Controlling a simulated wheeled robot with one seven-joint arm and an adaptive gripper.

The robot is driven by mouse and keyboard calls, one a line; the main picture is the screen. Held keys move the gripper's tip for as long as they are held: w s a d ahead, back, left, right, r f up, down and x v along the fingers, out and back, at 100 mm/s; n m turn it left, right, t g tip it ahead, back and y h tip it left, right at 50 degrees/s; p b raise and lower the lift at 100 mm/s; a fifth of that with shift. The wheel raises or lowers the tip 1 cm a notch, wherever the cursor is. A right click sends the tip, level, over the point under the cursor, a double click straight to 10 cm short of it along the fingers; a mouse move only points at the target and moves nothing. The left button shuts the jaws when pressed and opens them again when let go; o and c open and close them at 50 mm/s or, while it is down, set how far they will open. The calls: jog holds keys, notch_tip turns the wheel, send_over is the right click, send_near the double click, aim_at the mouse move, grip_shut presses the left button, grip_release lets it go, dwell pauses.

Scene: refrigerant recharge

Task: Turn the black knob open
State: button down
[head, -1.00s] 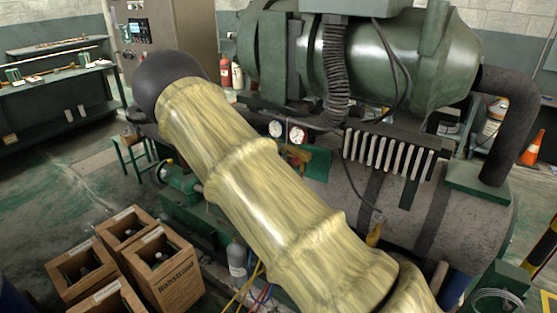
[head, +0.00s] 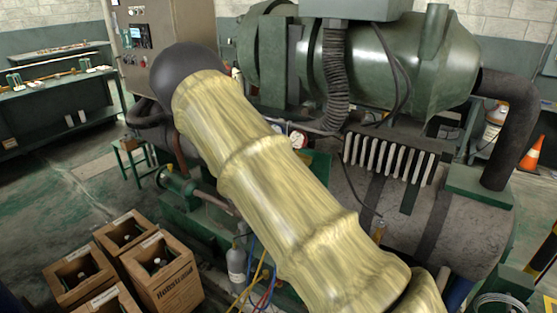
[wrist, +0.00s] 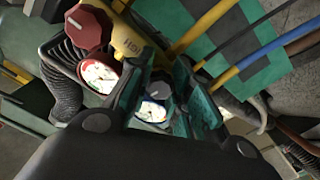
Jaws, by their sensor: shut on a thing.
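The black knob (wrist: 158,89), small and dark with a pale mark, sits between the fingers of my gripper (wrist: 161,83) in the wrist view. My gripper is shut on it, with a green-padded finger on each side. A gauge (wrist: 152,112) with a white face shows just below the knob, partly covered by the fingers. A red knob (wrist: 88,25) and a second gauge (wrist: 100,76) in a red rim are to the left. In the head view my own arm hides the gripper and the black knob; one gauge (head: 298,140) shows beside the arm.
Yellow (wrist: 205,32) and blue (wrist: 250,65) hoses run close to the fingers, upper right. A large green machine (head: 420,55) stands behind. Open floor lies beyond the crates.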

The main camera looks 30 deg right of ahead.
jog(key=shift+s+f+n+p, duration=0.1)
jog(key=shift+f+n+p, duration=0.1)
jog(key=shift+n, duration=0.9)
jog(key=shift+f+n+p, duration=0.1)
jog(key=shift+n+p, duration=0.1)
jog(key=shift+n, duration=0.9)
jog(key=c, duration=1.3)
grip_release()
jog(key=shift+o, duration=0.2)
jog(key=shift+r, duration=0.15)
jog(key=v, duration=1.2)
